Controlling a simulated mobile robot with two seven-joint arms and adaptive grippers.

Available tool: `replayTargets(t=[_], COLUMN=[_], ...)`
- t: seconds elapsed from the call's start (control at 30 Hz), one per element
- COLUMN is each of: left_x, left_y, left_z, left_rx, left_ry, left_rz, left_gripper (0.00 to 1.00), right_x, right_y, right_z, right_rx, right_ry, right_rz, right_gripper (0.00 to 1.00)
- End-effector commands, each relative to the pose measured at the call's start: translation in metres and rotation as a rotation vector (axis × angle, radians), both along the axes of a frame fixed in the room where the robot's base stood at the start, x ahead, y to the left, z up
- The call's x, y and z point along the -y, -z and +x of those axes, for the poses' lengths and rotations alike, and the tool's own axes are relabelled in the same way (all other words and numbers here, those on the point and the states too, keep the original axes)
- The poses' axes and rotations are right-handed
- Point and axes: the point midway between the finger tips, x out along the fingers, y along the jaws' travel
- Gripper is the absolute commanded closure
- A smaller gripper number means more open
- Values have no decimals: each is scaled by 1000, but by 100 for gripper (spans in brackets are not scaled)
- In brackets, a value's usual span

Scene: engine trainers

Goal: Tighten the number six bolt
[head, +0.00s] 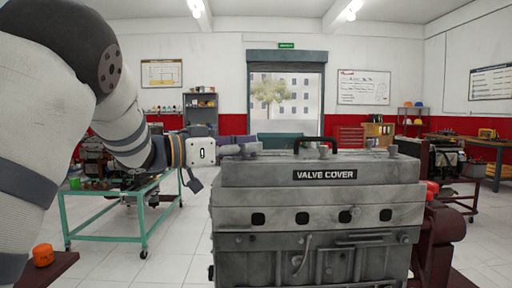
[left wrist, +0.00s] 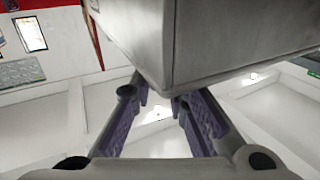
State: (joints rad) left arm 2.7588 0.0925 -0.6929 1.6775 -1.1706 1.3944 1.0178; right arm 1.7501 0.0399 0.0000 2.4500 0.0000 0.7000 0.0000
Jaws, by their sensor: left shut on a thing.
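The grey engine block with its valve cover (head: 325,173) stands in the middle of the head view, with bolt heads such as a middle one (head: 323,151) along its top. No bolt numbers can be read. My left gripper (head: 240,148) reaches from the left to the cover's top left end, shut on a bolt (head: 251,147) there. In the left wrist view the purple-padded fingers (left wrist: 160,112) have a gap between them, and their tips meet the corner of a large grey body (left wrist: 205,40). The bolt is hidden there. My right gripper is not in view.
A black handle (head: 315,141) rises from the cover's top. A green-framed table (head: 105,238) stands behind my left arm. An orange object (head: 43,255) sits at the lower left. A red stand part (head: 440,235) flanks the engine's right side. Tiled floor lies open left of the engine.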

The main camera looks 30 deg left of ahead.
Motion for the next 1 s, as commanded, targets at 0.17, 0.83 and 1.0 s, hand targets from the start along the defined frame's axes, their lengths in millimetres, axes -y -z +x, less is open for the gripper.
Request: replayTargets(t=[0.17,0.83,1.0], left_x=[-1,0,0], left_y=[1,2,1], left_z=[1,1,0], left_rx=[0,-3,-2], left_ry=[153,473,485], left_rz=[0,1,0], left_gripper=[100,100,100], right_x=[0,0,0], right_y=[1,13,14], right_z=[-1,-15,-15], right_rx=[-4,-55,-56], right_ry=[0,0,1], right_rz=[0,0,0], right_gripper=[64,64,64])
